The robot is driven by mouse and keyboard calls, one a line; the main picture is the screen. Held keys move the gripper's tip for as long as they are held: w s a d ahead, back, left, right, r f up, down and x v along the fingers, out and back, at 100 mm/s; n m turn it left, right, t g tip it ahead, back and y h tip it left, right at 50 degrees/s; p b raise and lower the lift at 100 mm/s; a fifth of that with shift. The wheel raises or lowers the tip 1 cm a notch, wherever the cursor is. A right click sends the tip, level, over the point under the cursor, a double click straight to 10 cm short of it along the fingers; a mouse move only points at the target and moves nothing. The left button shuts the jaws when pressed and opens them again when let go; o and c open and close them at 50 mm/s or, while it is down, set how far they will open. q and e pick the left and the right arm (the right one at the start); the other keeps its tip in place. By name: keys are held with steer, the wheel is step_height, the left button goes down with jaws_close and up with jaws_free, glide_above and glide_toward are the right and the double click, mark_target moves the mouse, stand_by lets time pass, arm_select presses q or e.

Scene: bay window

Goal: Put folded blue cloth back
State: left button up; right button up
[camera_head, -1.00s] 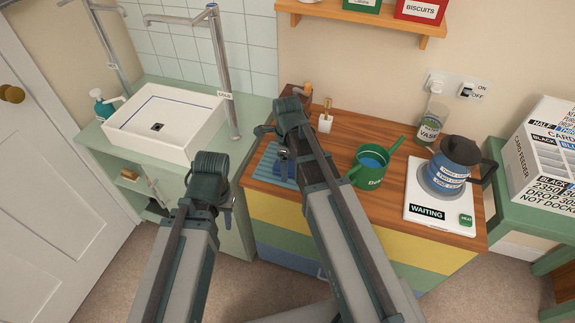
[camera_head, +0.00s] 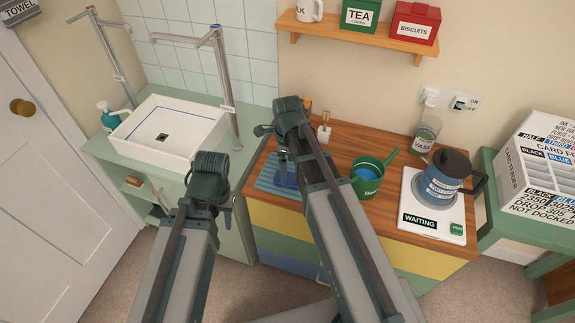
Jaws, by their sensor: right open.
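A dark blue piece, apparently the folded blue cloth (camera_head: 285,181), shows on a light blue ribbed mat (camera_head: 266,177) at the left end of the wooden counter. My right arm covers part of both. My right gripper (camera_head: 286,157) is open just above the blue piece, pointing down. I cannot tell whether it touches the cloth. My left gripper (camera_head: 224,206) hangs in front of the green cabinet, away from the counter top. Its fingers are mostly hidden behind its wrist.
A green watering can (camera_head: 367,181), a vase (camera_head: 427,134) and a blue jug (camera_head: 443,182) on a white heater plate (camera_head: 421,221) stand right of my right arm. A small brush holder (camera_head: 324,133) stands behind. A sink (camera_head: 166,130) is at left; a shelf (camera_head: 362,36) hangs above.

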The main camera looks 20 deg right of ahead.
step_height(320, 180, up, 8)
steer(key=p, duration=0.7)
steer(key=s+n, duration=0.8)
steer(key=n, duration=1.5)
steer(key=s+a+n+h, duration=0.1)
steer(key=s+a+n, duration=0.3)
steer(key=a, duration=0.6)
steer(key=shift+s+a+r+n, duration=0.15)
steer(key=shift+s+a+n, duration=0.15)
steer(key=shift+s, duration=0.85)
